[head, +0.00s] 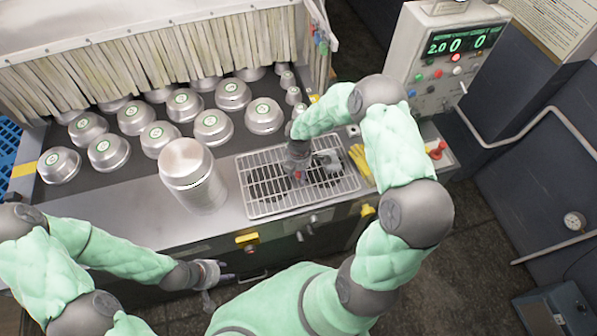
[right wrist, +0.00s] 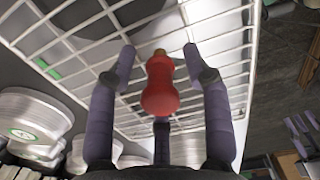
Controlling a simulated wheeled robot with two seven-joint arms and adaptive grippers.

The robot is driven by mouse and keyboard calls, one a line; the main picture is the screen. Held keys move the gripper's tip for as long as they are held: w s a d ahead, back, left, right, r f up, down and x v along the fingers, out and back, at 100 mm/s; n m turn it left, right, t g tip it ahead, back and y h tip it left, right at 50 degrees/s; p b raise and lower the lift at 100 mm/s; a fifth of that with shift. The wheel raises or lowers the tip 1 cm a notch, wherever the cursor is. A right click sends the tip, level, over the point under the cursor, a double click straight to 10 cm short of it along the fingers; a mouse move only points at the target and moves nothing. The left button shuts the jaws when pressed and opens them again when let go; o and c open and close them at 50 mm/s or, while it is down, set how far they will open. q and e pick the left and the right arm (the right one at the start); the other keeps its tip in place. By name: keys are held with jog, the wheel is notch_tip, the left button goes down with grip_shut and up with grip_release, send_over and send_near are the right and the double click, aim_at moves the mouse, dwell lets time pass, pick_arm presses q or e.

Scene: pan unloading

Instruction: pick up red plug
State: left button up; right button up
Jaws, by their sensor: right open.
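The red plug (right wrist: 160,84) has a rounded body and a narrow tan tip. In the right wrist view it lies between the spread fingers of my right gripper (right wrist: 163,72), with gaps on both sides. My right gripper is open and points at the white wire rack (right wrist: 75,83). In the head view this gripper (head: 299,166) is over the middle of the rack (head: 252,196), and a small red part of the plug (head: 298,176) shows at its fingers. My left gripper (head: 217,283) hangs low in front of the counter, away from the plug, its fingers apart and empty.
A stack of metal pans (head: 193,178) stands left of the rack. Several lidded pans (head: 213,127) fill the dark surface behind. Yellow gloves (head: 360,160) lie right of the rack. A control box (head: 447,60) stands at the right.

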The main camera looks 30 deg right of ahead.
grip_shut()
jog(key=shift+r, duration=0.1)
jog(key=shift+r, duration=0.45)
notch_tip(320, 180, up, 2)
jog(key=shift+w+r, duration=0.1)
jog(key=shift+r, duration=0.05)
jog(key=s+a+r, duration=0.2)
jog(key=s+r, duration=0.7)
jog(key=s, duration=0.5)
jog(key=shift+a+r+b, duration=0.15)
jog(key=shift+r+b, duration=0.2)
jog(key=shift+b, duration=0.1)
